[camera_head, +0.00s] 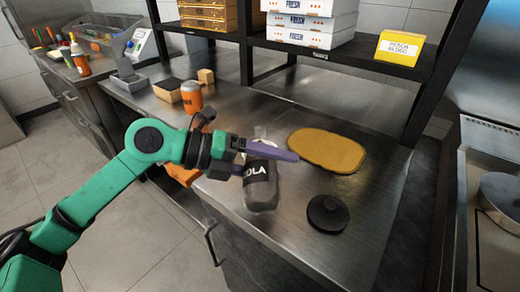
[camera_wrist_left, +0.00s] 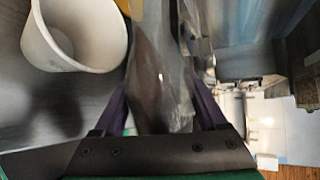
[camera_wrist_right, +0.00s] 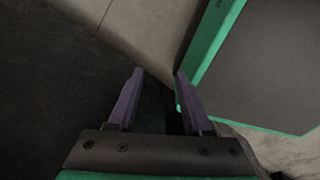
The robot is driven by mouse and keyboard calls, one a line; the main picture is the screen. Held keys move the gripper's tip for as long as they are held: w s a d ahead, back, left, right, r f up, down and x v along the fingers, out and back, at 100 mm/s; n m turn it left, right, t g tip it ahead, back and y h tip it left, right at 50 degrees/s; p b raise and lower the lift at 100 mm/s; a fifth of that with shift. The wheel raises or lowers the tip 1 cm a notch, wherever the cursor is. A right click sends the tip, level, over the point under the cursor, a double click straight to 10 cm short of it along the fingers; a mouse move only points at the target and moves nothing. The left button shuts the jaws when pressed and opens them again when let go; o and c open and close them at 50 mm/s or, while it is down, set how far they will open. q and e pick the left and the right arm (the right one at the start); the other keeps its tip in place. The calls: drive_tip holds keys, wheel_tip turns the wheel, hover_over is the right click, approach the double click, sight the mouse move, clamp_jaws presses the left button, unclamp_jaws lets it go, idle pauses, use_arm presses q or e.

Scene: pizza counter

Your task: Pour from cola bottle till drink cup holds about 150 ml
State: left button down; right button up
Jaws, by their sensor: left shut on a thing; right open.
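The dark cola bottle (camera_head: 261,192) is near the counter's front edge in the head view, label facing me and roughly upright. My left gripper (camera_head: 262,157) is shut on the bottle, with a purple finger across it below the neck. In the left wrist view the bottle (camera_wrist_left: 160,85) fills the space between the fingers (camera_wrist_left: 162,95). The white drink cup (camera_wrist_left: 48,48) stands beside the bottle there, at upper left; its contents are hard to make out. I cannot make out the cup in the head view. My right gripper (camera_wrist_right: 155,92) is open and empty in its wrist view.
A tan board (camera_head: 328,150) and a round black object (camera_head: 328,213) lie on the steel counter (camera_head: 285,225) to the right. An orange can (camera_head: 191,97) and a black-topped block (camera_head: 168,90) stand at the back left. A shelf with pizza boxes (camera_head: 302,38) hangs above.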

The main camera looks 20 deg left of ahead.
use_arm(q)
drive_tip(key=shift+s, duration=0.1)
idle(0.5)
drive_tip(key=shift+r+n+g, duration=0.6)
drive_tip(key=shift+n, duration=0.2)
idle(4.4)
idle(1.3)
